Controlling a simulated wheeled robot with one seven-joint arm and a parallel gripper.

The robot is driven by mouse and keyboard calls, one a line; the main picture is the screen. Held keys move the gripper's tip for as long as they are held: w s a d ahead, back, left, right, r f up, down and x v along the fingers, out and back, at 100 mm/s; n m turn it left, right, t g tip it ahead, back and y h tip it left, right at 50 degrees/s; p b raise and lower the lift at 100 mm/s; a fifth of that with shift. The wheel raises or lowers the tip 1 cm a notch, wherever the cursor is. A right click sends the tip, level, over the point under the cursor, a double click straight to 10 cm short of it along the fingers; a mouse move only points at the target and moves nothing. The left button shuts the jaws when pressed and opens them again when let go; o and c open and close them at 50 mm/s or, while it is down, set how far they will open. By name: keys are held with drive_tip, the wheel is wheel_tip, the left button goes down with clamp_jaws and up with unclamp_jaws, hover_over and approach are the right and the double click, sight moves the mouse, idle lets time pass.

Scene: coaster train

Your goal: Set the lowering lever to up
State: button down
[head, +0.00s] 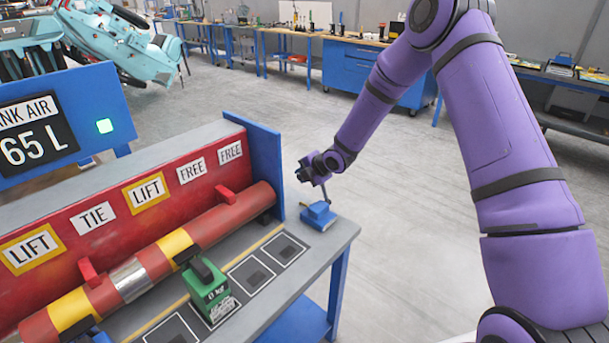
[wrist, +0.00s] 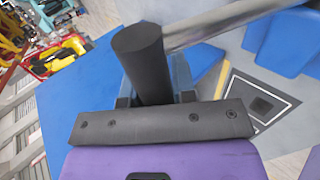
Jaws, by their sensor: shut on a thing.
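The lowering lever has a blue base (head: 318,214) on the near right corner of the grey bench. In the wrist view, its black cylindrical grip (wrist: 139,52) and bare metal rod (wrist: 220,23) show close up. My gripper (head: 308,172) is above the blue base in the head view, at the end of my purple arm. In the wrist view my gripper (wrist: 157,97) is shut on the black grip. I cannot read any up or down marking.
The bench carries a red, yellow and silver pipe (head: 165,255), a green weight block (head: 209,287) and outlined squares (head: 283,249). A blue end panel (head: 263,170) stands left of the lever. A TANK AIR display (head: 38,135) is at far left.

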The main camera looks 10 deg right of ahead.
drive_tip(key=shift+s+d+f, duration=0.1)
drive_tip(key=shift+s+f, duration=0.15)
drive_tip(key=shift+f, duration=0.15)
drive_tip(key=c, duration=0.9)
unclamp_jaws()
drive_tip(key=shift+c, duration=0.2)
drive_tip(key=shift+w+r, duration=0.1)
drive_tip(key=v, duration=1)
drive_tip(key=shift+d+r, duration=0.2)
drive_tip(key=shift+r, duration=0.1)
drive_tip(key=shift+r, duration=0.1)
